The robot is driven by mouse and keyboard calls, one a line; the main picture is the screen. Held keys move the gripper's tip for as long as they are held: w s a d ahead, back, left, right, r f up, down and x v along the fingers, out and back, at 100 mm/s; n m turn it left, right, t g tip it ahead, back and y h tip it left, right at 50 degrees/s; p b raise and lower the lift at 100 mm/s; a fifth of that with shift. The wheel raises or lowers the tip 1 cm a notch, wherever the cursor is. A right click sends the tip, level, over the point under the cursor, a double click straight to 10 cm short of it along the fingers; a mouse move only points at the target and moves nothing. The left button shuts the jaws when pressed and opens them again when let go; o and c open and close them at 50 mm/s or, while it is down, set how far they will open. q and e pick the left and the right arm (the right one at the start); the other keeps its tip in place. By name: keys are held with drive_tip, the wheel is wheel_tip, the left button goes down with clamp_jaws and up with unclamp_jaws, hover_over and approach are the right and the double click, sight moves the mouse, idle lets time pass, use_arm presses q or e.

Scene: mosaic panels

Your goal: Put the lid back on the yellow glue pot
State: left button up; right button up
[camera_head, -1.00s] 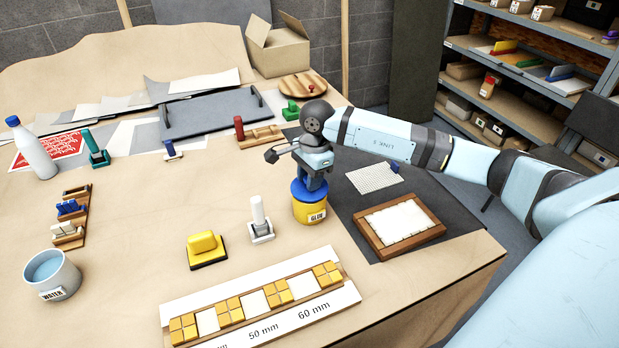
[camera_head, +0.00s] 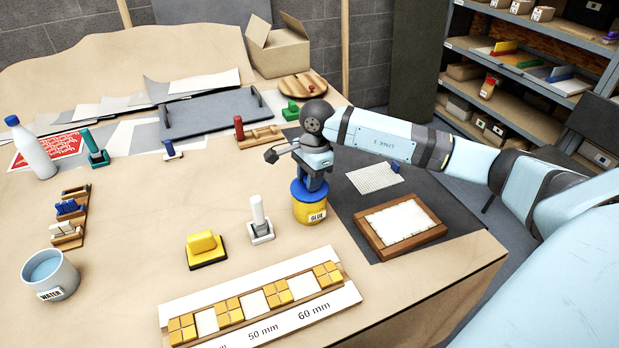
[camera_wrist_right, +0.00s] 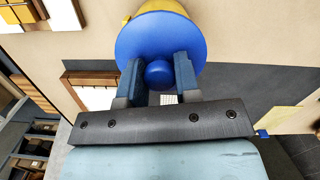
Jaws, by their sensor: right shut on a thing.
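The yellow glue pot (camera_head: 311,211), labelled "GLUE", stands upright on the table, left of the wooden tray. The blue lid (camera_head: 302,193) is on top of the pot's mouth; whether it is fully seated cannot be told. My right gripper (camera_head: 311,183) points down over the pot. In the right wrist view its two fingers (camera_wrist_right: 159,78) are on either side of the round blue knob (camera_wrist_right: 159,74), shut on it. The lid's disc (camera_wrist_right: 160,36) covers most of the pot there, with a yellow part (camera_wrist_right: 162,6) showing beyond it. My left gripper is not in view.
A wooden tray (camera_head: 437,231) with a white sheet lies right of the pot on a dark mat (camera_head: 345,219). A white-handled tool (camera_head: 260,222) and a yellow block-shaped tool (camera_head: 205,249) stand left of it. A tile strip (camera_head: 257,303) lies in front.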

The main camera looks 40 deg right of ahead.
drive_tip(key=shift+f, duration=0.1)
idle(0.5)
idle(0.3)
drive_tip(key=o, duration=1.4)
drive_tip(key=shift+o, duration=0.2)
drive_tip(key=shift+r+p, duration=1.25)
drive_tip(key=shift+r, duration=2.3)
drive_tip(key=shift+c, duration=0.2)
clamp_jaws()
